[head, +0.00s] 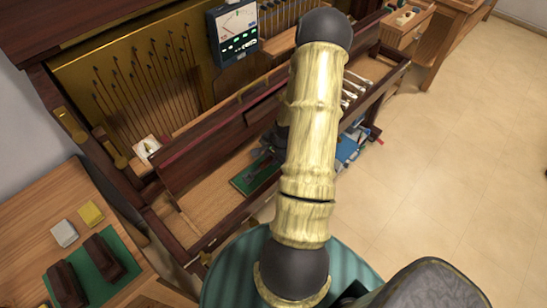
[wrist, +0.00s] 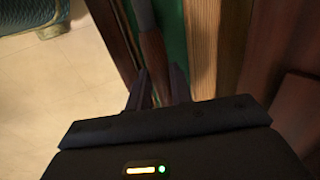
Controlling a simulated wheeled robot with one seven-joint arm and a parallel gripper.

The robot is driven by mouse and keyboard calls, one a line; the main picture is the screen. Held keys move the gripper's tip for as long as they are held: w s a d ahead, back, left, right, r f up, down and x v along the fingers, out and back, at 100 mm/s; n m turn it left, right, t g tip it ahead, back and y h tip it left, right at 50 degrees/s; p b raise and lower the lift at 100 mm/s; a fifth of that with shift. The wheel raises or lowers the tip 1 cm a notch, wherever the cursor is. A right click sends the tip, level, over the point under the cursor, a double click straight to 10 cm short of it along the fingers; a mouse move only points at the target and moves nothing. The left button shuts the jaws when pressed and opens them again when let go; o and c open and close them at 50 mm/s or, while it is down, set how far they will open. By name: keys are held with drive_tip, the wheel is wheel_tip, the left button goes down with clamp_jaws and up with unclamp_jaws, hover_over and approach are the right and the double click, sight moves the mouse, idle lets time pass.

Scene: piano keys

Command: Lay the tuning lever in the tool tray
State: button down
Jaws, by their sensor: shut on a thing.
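My gripper (wrist: 157,90) is shut on the tuning lever's brown wooden handle (wrist: 153,52); a grey shaft runs on from it to the top of the wrist view. The lever is over or on a green surface (wrist: 173,35); I cannot tell if it touches. In the head view my gripper (head: 270,149) is partly hidden behind my arm, beside a green mat (head: 241,184) on the wooden key bed. A wooden box (head: 403,41) with small items stands at the upper right; I cannot tell whether it is the tool tray.
The opened piano (head: 226,155) has a long dark rail and upright edges around the key bed. A meter (head: 233,35) stands at its back. Pale-handled tools (head: 352,88) lie right of my arm. A wooden table (head: 35,220) is at left. The floor (head: 460,150) at right is clear.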

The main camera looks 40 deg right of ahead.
drive_tip(key=shift+b+x, duration=1.75)
drive_tip(key=shift+x, duration=0.55)
drive_tip(key=shift+b+x, duration=0.6)
drive_tip(key=shift+x, duration=0.45)
drive_tip(key=shift+s, duration=0.15)
drive_tip(key=c, duration=1.2)
unclamp_jaws()
drive_tip(key=shift+o, duration=0.2)
drive_tip(key=shift+s, duration=0.1)
drive_tip(key=p+v, duration=0.6)
drive_tip(key=v, duration=0.1)
drive_tip(key=shift+s+p, duration=0.3)
drive_tip(key=shift+s, duration=0.1)
drive_tip(key=shift+r, duration=0.15)
